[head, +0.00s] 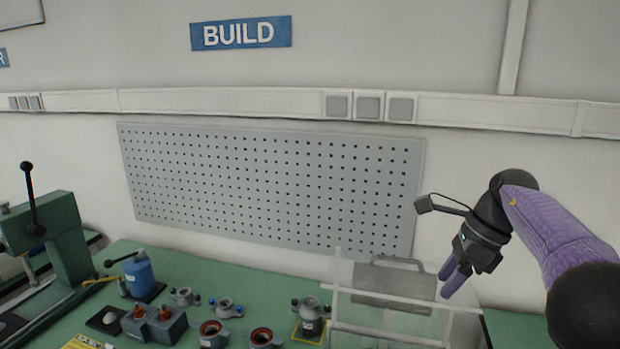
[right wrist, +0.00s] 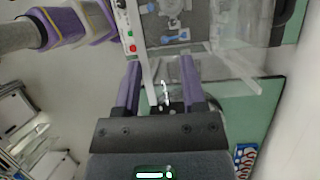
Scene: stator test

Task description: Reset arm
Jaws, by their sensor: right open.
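My right gripper (head: 451,278) is at the right in the head view, fingers pointing down, above and beside a clear box (head: 390,312) on the green bench. Its two purple fingers also show in the right wrist view (right wrist: 160,82), apart with nothing held between them. Behind the fingers in that view lies a pale frame edge with coloured buttons (right wrist: 131,40). My right arm reaches in from the right edge of the head view. My left gripper is not in view.
The green bench (head: 262,284) carries a green press (head: 62,238) at left, a blue bottle (head: 139,273), a grey block with orange-tipped posts (head: 154,322) and several small metal parts, one on a yellow-edged pad (head: 310,318). A pegboard (head: 270,185) hangs behind.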

